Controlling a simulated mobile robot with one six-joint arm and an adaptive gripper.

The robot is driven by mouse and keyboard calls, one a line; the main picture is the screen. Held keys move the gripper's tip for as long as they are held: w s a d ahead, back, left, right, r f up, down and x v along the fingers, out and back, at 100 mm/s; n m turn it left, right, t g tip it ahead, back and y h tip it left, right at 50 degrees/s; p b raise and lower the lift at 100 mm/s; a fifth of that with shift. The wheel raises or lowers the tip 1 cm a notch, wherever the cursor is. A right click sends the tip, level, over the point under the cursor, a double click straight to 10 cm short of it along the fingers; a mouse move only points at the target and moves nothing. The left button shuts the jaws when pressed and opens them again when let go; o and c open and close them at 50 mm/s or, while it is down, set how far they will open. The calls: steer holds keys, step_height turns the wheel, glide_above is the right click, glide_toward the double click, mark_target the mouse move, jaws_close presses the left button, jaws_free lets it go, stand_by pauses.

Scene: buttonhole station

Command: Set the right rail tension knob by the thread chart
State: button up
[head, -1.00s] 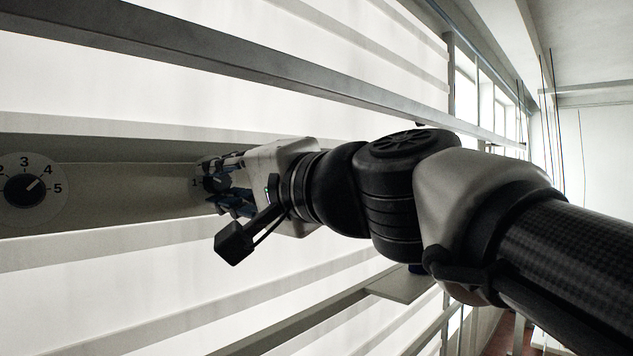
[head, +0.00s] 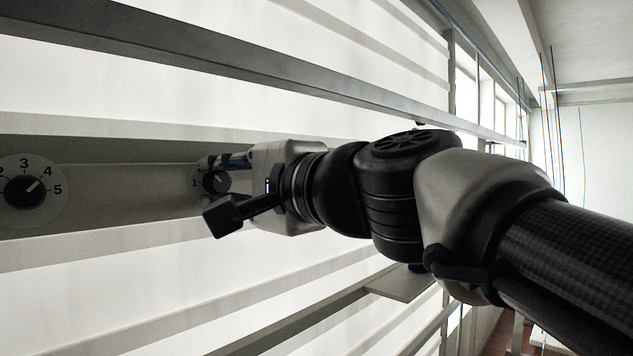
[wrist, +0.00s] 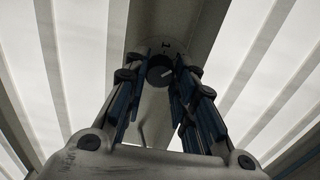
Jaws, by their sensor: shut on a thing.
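The right rail tension knob (head: 215,182) is a small dark dial on the grey rail. It also shows in the wrist view (wrist: 159,75), between the two fingers. Its white mark there points right and slightly up, with the numeral 1 above the knob; the other numerals are hidden. My gripper (wrist: 161,68) is shut on this knob, its blue-padded fingers on either side. In the head view my gripper (head: 220,176) reaches it from the right. The thread chart is not in view.
Another numbered dial (head: 24,190) sits on the same rail at the far left, its mark between 4 and 5. A long grey bar (head: 250,68) crosses above. Pale slats run above and below the rail. A small shelf (head: 400,284) lies below my arm.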

steer(key=o, duration=1.1)
steer(key=v, duration=1.2)
steer(key=s+d+f+n+g+h+b, duration=0.15)
steer(key=f+b, duration=0.25)
steer(key=f, duration=0.9)
steer(key=s+d+f+n+g+h+b, duration=0.1)
steer(key=d+f+h+b, duration=0.3)
steer(key=f, duration=0.9)
steer(key=s+d+f+n+g+h+b, duration=0.1)
steer(key=f+b, duration=0.4)
steer(key=f, duration=0.7)
steer(key=s+d+f+n+g+h+b, duration=0.1)
steer(key=s+d+f+h+b, duration=0.1)
steer(key=f, duration=0.7)
steer(key=s+d+f+n+g+h+b, duration=0.1)
steer(key=d+f+b, duration=0.4)
steer(key=f, duration=0.5)
steer(key=s+d+f+n+g+h+b, duration=0.2)
steer(key=s+d+f+n+h+b, duration=0.1)
steer(key=f, duration=0.6)
steer(key=shift+s+d+f+h+b, duration=0.1)
steer(key=shift+s+d+h+b, duration=0.1)
steer(key=shift+s+d, duration=0.35)
steer(key=shift+s+d+f+h+b, duration=0.15)
steer(key=shift+s+d, duration=0.2)
steer(key=shift+s, duration=0.4)
